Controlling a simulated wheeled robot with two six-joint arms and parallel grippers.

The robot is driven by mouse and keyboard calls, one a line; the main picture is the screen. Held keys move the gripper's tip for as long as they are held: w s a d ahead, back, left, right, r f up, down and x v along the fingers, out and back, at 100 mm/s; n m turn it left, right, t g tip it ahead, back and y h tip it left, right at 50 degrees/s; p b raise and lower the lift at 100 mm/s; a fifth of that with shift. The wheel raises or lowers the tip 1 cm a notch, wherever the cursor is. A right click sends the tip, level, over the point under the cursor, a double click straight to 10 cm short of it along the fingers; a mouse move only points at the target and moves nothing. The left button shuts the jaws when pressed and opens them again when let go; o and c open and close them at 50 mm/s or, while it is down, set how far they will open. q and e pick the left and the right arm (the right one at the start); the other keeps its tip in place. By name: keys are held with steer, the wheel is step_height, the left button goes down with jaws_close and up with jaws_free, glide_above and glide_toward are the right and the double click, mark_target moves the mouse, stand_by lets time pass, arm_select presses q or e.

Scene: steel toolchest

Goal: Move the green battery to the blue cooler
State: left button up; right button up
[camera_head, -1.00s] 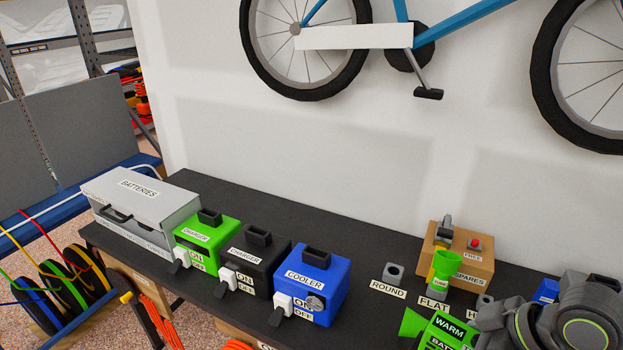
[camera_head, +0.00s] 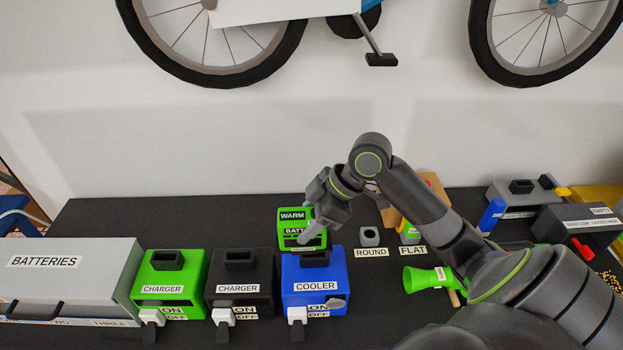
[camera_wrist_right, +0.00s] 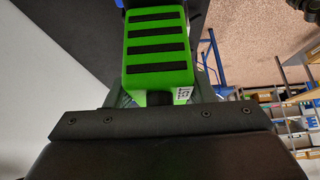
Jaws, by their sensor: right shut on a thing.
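The green battery (camera_head: 291,214), with a "WARM" label, is held in my right gripper (camera_head: 312,232), which is shut on it. In the head view it is just above and behind the blue cooler (camera_head: 301,278); I cannot tell the exact gap. The cooler has a black slot on top, a "COOLER" label and an ON/OFF switch on its front. In the right wrist view the battery (camera_wrist_right: 157,50) shows its green face with black ribs, and a bit of blue lies beyond it. My left gripper is not in view.
A black charger (camera_head: 240,273) and a green charger (camera_head: 170,274) stand left of the cooler, beside the grey batteries box (camera_head: 62,270). A grey round socket (camera_head: 370,237) and a green flashlight-like tool (camera_head: 426,278) are to the right. Bare black bench lies behind the chargers.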

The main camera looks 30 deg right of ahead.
steer(key=d+r, duration=0.1)
steer(key=d+r+p, duration=0.1)
steer(key=d+p, duration=0.1)
steer(key=shift+w+d+r, duration=0.3)
steer(key=shift+d+r, duration=0.1)
steer(key=shift+w+a+f, duration=0.1)
steer(key=shift+w+a, duration=0.05)
steer(key=shift+w, duration=0.05)
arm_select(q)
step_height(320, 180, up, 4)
arm_select(e)
steer(key=shift+f+b, duration=1.8)
steer(key=shift+f, duration=1.05)
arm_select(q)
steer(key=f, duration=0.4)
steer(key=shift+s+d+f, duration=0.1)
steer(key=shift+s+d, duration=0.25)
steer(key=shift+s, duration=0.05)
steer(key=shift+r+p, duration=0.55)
arm_select(e)
steer(key=shift+s, duration=0.1)
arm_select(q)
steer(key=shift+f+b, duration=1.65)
arm_select(e)
steer(key=shift+f, duration=2.35)
steer(key=o, duration=1.4)
steer(key=shift+r, duration=0.1)
